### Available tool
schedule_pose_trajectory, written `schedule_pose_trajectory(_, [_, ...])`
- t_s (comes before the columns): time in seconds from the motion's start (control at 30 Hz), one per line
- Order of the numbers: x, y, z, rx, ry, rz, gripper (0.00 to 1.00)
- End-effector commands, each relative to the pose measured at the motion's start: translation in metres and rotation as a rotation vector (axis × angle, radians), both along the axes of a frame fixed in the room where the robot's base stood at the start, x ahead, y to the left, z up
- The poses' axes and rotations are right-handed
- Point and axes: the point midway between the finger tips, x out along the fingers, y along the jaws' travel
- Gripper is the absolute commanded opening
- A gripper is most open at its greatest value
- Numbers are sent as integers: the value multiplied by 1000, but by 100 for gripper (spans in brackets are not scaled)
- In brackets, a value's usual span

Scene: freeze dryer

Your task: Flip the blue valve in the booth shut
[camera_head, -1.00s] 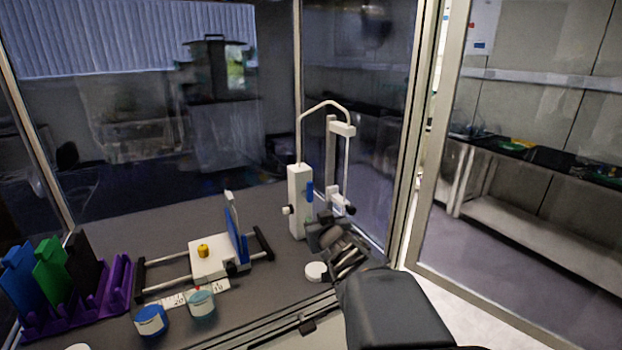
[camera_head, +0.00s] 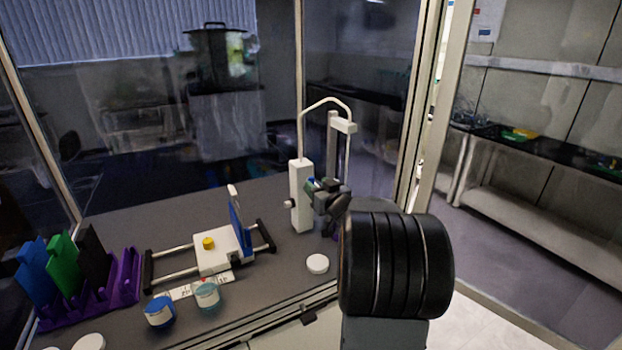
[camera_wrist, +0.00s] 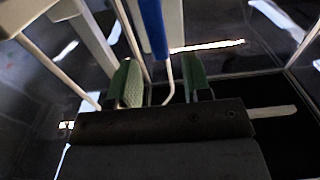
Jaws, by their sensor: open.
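The blue valve (camera_head: 311,183) is on the white upright block (camera_head: 301,200) of a stand in the booth. My gripper (camera_head: 322,189) is right at it and hides most of it in the head view. In the wrist view the blue valve (camera_wrist: 153,28) hangs down as a long bar from the top edge. The green-padded fingers of my gripper (camera_wrist: 160,78) are spread apart, with the lower end of the bar lined up with the gap between them. I cannot tell whether a finger touches it.
A white tube arches above the stand. A white round lid (camera_head: 317,264) lies in front of it. A slide fixture (camera_head: 215,252), small jars (camera_head: 206,292) and a purple rack (camera_head: 125,290) stand to the left. Booth frame posts rise to the right.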

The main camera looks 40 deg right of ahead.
Motion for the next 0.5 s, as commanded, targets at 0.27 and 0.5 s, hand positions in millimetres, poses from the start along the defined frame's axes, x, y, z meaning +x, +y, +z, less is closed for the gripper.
schedule_pose_trajectory(0.27, [34, -4, 1, 0, 1, 1, 45])
schedule_pose_trajectory(0.5, [44, -6, 0, -1, 1, 0, 45])
